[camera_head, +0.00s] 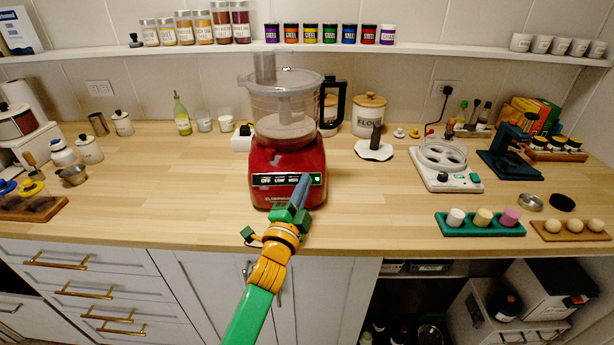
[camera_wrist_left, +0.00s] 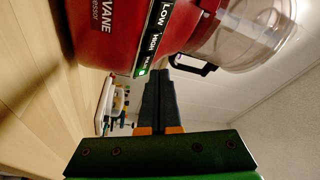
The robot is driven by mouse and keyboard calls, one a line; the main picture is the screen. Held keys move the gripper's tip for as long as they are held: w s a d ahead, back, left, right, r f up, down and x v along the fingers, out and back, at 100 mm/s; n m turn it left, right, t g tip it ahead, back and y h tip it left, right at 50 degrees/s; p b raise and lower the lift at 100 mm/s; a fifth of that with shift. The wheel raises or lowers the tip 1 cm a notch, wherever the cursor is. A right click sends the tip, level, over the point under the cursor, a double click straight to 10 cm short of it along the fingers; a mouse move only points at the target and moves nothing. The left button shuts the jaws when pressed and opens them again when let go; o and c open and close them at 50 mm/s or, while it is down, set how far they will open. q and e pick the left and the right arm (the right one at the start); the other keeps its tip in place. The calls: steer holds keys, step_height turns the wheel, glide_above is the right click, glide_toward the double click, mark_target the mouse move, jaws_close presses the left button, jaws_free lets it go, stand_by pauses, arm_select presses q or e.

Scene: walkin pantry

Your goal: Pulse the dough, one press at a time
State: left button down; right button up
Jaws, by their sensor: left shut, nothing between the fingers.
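A food processor with a red base (camera_head: 262,185) and a clear lidded bowl (camera_head: 262,108) stands on the counter; something pale shows low in the bowl. Its front panel (camera_head: 268,180) has a row of labelled buttons, with a green light (camera_head: 317,180) at the right end. My left gripper (camera_head: 305,179) is shut and empty, its fingertips in front of the panel's right part. In the left wrist view the shut fingers (camera_wrist_left: 158,75) point past the LOW and HIGH labels, close to the lit green light (camera_wrist_left: 143,72). I cannot tell whether they touch a button.
A hot-plate-like white appliance (camera_head: 453,182) and a green tray of small cups (camera_head: 450,229) stand to the right. A flour canister (camera_head: 369,115) is behind. Jars line the shelf (camera_head: 420,48) above.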

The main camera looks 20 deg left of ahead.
arm_select(q)
steer(key=s+r+p, duration=0.1)
steer(key=s+p, duration=0.1)
steer(key=s+d+r+p, duration=0.1)
steer(key=s+p, duration=0.1)
steer(key=shift+d+r, duration=0.2)
steer(key=shift+r, duration=0.2)
steer(key=shift+a, duration=0.1)
stand_by(2.4)
